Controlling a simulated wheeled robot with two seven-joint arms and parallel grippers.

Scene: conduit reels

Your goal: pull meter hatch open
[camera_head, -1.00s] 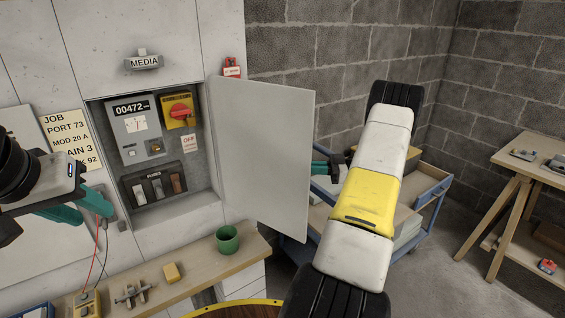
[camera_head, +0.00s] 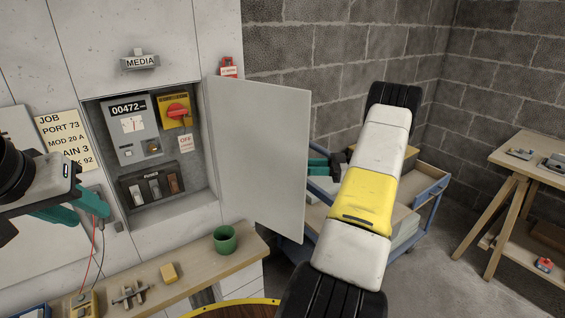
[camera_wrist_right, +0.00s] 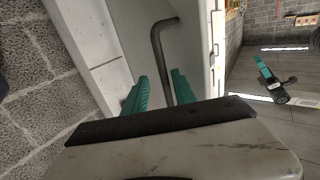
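The meter hatch (camera_head: 260,155), a plain grey door, stands swung wide open to the right of its recess. In the recess are the meter (camera_head: 132,125), a red and yellow rotary switch (camera_head: 177,111) and a breaker panel (camera_head: 152,184). My right gripper (camera_head: 318,166) is mostly hidden behind the hatch. In the right wrist view its teal fingers (camera_wrist_right: 158,92) are apart, either side of the hatch's bent grey handle (camera_wrist_right: 163,50); the right finger is close to the bar. My left gripper (camera_head: 78,210) is at the left, its fingers apart and empty, in front of the cabinet.
A blue cart (camera_head: 432,190) stands behind my right arm. A wooden table (camera_head: 525,165) is at far right, with open floor before it.

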